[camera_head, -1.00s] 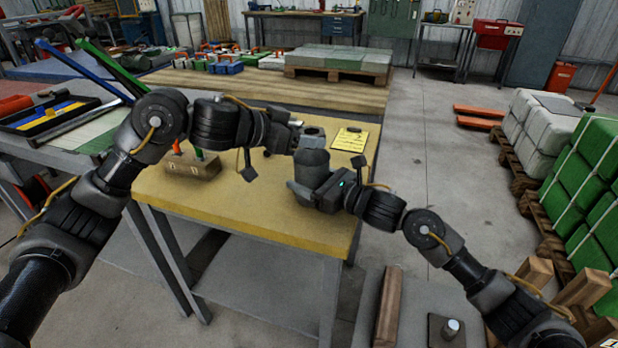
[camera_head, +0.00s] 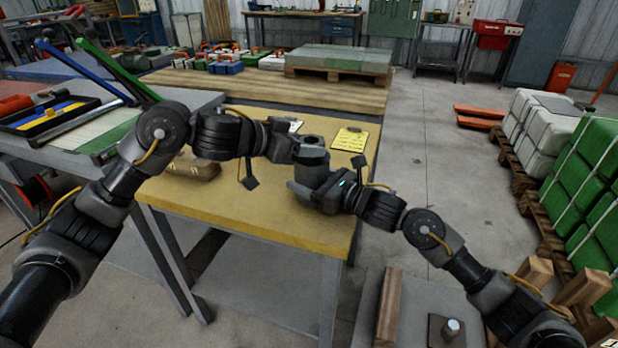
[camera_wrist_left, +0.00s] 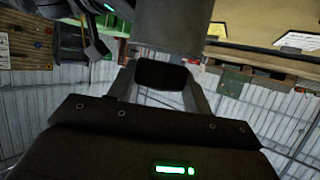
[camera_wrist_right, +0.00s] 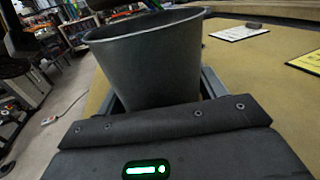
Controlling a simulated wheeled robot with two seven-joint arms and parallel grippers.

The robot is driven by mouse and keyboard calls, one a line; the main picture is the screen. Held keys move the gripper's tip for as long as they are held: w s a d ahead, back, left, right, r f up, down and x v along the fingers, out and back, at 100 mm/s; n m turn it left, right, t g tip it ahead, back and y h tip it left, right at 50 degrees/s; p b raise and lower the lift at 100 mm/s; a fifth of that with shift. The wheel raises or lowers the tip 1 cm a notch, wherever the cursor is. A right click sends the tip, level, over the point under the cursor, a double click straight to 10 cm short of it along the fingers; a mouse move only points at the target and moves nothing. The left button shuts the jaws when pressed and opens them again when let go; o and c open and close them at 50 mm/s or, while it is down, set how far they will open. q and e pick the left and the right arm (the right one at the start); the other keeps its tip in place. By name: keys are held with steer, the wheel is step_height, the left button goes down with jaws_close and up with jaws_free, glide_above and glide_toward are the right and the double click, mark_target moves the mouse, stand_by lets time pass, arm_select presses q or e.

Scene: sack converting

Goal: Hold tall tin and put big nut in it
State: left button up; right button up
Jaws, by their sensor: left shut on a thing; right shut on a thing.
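The tall tin (camera_head: 312,168) is a grey, tapered, open-topped cup. It stands upright in my right gripper (camera_head: 308,184), which is shut on it near the front edge of the yellow-topped table. The tin's rim and outer wall fill much of the right wrist view (camera_wrist_right: 150,62). My left gripper (camera_head: 299,146) is shut on the dark big nut (camera_head: 313,140) and holds it at the tin's mouth. The nut shows between the fingers in the left wrist view (camera_wrist_left: 160,74), beside the grey tin wall (camera_wrist_left: 172,25). The tin's inside is hidden.
A yellow sheet (camera_head: 350,139) and a white sheet (camera_head: 294,126) lie on the table (camera_head: 270,215) behind the tin. The table's front middle is clear.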

arm_select(q)
steer(key=shift+f, duration=0.85)
steer(key=o, duration=1)
steer(key=shift+c, duration=0.2)
steer(key=shift+o, duration=0.9)
steer(key=shift+f, duration=0.1)
steer(key=shift+o, duration=0.8)
steer(key=v, duration=1.2)
arm_select(e)
steer(key=o, duration=1)
steer(key=shift+o, duration=0.2)
